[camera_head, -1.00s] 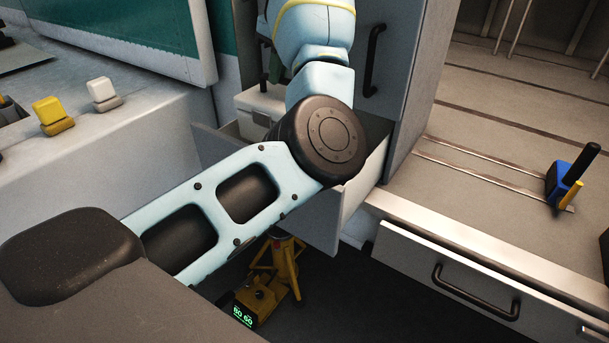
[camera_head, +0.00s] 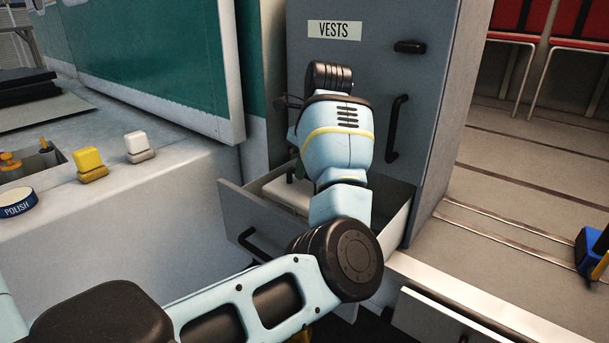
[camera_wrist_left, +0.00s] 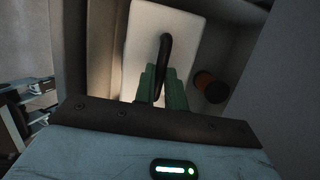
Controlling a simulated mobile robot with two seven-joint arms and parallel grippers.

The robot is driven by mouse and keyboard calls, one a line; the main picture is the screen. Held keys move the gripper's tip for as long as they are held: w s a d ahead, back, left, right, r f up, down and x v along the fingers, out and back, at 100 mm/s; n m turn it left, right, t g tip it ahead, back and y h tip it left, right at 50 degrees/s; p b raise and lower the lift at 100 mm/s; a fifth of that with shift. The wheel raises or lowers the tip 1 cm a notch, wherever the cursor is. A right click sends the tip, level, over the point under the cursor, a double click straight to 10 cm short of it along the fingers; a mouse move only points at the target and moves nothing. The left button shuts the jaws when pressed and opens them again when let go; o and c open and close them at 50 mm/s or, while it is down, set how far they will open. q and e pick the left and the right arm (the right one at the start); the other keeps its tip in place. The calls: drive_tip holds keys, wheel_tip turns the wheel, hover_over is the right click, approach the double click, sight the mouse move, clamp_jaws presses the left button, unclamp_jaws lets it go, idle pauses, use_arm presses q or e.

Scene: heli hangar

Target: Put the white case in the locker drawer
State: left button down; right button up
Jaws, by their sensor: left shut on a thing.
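The white case (camera_head: 287,194) shows partly behind my left arm, within the outline of the open grey locker drawer (camera_head: 247,232). In the left wrist view the case (camera_wrist_left: 143,35) is a white block with a dark handle (camera_wrist_left: 165,50), between the drawer walls. My left gripper (camera_wrist_left: 163,82) has green fingers shut on this handle; in the head view the gripper (camera_head: 292,174) is mostly hidden by its wrist. I cannot tell whether the case rests on the drawer floor. My right gripper is in neither view.
An orange and black round object (camera_wrist_left: 211,87) lies beside the case. The locker front with a VESTS label (camera_head: 334,30) rises behind the drawer. A counter with yellow (camera_head: 90,163) and white (camera_head: 138,147) blocks and a POLISH tin (camera_head: 17,202) stands left.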

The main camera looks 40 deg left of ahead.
use_arm(q)
drive_tip(key=shift+f, duration=1.05)
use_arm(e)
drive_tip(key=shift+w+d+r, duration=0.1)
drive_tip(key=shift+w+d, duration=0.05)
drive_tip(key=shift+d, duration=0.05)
use_arm(q)
drive_tip(key=shift+f, duration=0.15)
drive_tip(key=c, duration=1.5)
unclamp_jaws()
drive_tip(key=shift+f, duration=0.1)
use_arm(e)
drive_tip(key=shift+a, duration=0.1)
use_arm(q)
drive_tip(key=shift+o, duration=0.2)
drive_tip(key=p+v, duration=0.1)
drive_tip(key=v, duration=0.5)
drive_tip(key=shift+r, duration=0.25)
drive_tip(key=shift+p+v, duration=0.35)
drive_tip(key=shift+v, duration=2.55)
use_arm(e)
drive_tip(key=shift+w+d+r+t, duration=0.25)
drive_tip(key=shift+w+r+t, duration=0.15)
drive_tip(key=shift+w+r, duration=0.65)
